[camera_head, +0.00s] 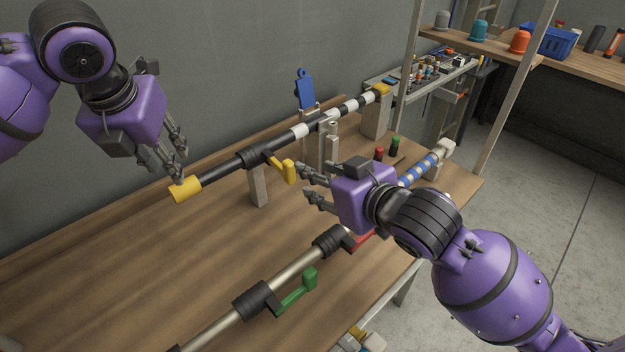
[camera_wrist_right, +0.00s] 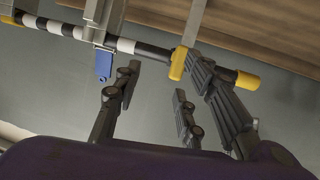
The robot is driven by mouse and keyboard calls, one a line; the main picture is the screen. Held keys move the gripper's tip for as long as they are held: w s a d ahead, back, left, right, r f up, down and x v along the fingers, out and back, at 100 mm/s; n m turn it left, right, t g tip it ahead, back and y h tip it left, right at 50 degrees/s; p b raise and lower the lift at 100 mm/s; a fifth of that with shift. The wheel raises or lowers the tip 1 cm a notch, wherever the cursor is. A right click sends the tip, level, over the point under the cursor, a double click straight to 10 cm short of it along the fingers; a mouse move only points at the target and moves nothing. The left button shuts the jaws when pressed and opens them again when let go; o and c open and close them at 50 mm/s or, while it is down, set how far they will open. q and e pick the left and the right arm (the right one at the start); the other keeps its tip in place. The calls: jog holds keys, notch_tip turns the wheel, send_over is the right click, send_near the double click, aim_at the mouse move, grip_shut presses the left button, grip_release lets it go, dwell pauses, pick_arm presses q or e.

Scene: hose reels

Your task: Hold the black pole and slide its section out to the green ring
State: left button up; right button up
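The black pole (camera_head: 219,169) slopes up across the bench from a yellow end cap (camera_head: 186,189) to a far yellow end. Its far section (camera_head: 328,118) has black and white bands. A black clamp with a yellow lever (camera_head: 288,170) sits mid-pole. My left gripper (camera_head: 182,166) is open at the near end; one fingertip overlaps the end cap, and contact is unclear. My right gripper (camera_head: 304,181) is open and empty, right of the yellow lever. Its spread fingers show in the right wrist view (camera_wrist_right: 156,79), apart from the pole. I cannot make out a green ring on this pole.
A second pole (camera_head: 294,261) with green (camera_head: 308,281) and red levers and a blue banded section (camera_head: 425,168) lies nearer. A blue tag (camera_head: 304,90) stands behind the black pole. Small red and green pieces (camera_head: 395,146) stand at right. The bench's left front (camera_head: 110,260) is clear.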

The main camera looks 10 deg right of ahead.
aim_at(293, 173)
jog(key=shift+g+y, duration=0.3)
jog(key=shift+y, duration=0.1)
jog(key=w+a+f, duration=0.2)
jog(key=w+a, duration=0.3)
jog(key=shift+w+f, duration=0.15)
jog(key=shift+f, duration=0.25)
grip_shut()
